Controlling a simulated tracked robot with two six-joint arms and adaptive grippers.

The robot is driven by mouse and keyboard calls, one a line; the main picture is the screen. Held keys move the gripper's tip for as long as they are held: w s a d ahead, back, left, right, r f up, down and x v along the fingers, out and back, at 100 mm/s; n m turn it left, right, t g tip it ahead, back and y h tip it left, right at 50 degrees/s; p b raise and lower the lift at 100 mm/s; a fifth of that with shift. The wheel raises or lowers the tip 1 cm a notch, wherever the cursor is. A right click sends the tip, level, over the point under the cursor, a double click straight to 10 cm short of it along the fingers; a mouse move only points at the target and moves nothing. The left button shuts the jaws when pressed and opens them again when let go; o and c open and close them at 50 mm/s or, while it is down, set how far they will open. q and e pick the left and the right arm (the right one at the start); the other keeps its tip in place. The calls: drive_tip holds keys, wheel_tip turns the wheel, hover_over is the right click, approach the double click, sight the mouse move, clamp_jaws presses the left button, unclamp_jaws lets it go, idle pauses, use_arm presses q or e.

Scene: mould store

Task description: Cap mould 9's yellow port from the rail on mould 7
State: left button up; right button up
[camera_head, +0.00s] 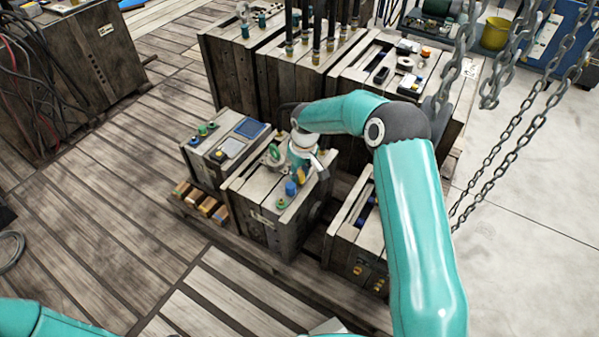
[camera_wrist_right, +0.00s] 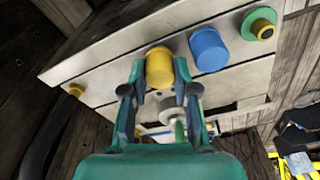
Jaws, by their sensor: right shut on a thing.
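My right gripper (camera_head: 301,168) is over the top of the middle front mould (camera_head: 262,222). In the right wrist view its two fingers (camera_wrist_right: 160,72) are closed on a yellow cap (camera_wrist_right: 160,66), one on each side. The cap is at the mould's top; I cannot tell whether it is seated or lifted. A blue cap (camera_wrist_right: 209,50) stands beside it, then a green ring with a yellow centre (camera_wrist_right: 262,25). The blue cap also shows in the head view (camera_head: 291,188). Mould numbers are not readable. My left gripper is out of view.
Another mould (camera_head: 207,165) stands close on the left, with green knobs and a blue panel. A third (camera_head: 345,247) stands on the right, partly behind my right arm. Taller moulds (camera_head: 235,75) stand behind. Chains (camera_head: 510,140) hang at the right.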

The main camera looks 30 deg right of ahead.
drive_tip(key=shift+f, duration=0.1)
drive_tip(key=o, duration=0.8)
drive_tip(key=shift+o, duration=0.2)
